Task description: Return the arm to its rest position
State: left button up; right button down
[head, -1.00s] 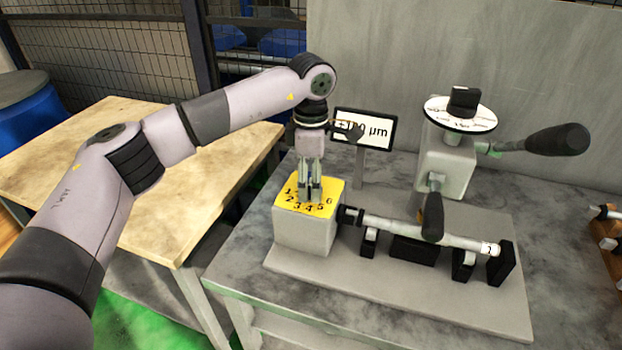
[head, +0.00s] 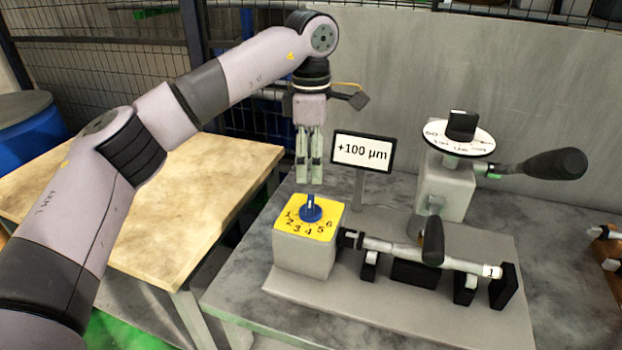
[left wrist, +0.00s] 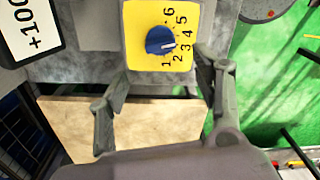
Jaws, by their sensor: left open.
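My left gripper (head: 309,185) is open and empty. It points down above the blue knob (head: 311,208), with a gap between fingertips and knob. The knob sits on a yellow dial face (head: 290,228) numbered 1 to 6, on top of a grey block. In the left wrist view the blue knob (left wrist: 160,41) lies beyond the two spread fingers (left wrist: 163,85), and its white mark points towards the low numbers, around 2 or 3. My left arm (head: 240,80) reaches in from the left. My right gripper is not in view.
A sign reading "+100 µm" (head: 362,152) stands right of the gripper. A grinder with a white dial (head: 459,138) and black handle (head: 555,164) stands at the right, behind a horizontal cylindrical workpiece (head: 450,263). A wooden table (head: 150,200) lies at the left, with its top clear.

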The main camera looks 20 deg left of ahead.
pick_arm(q)
jog(key=shift+r, duration=0.6)
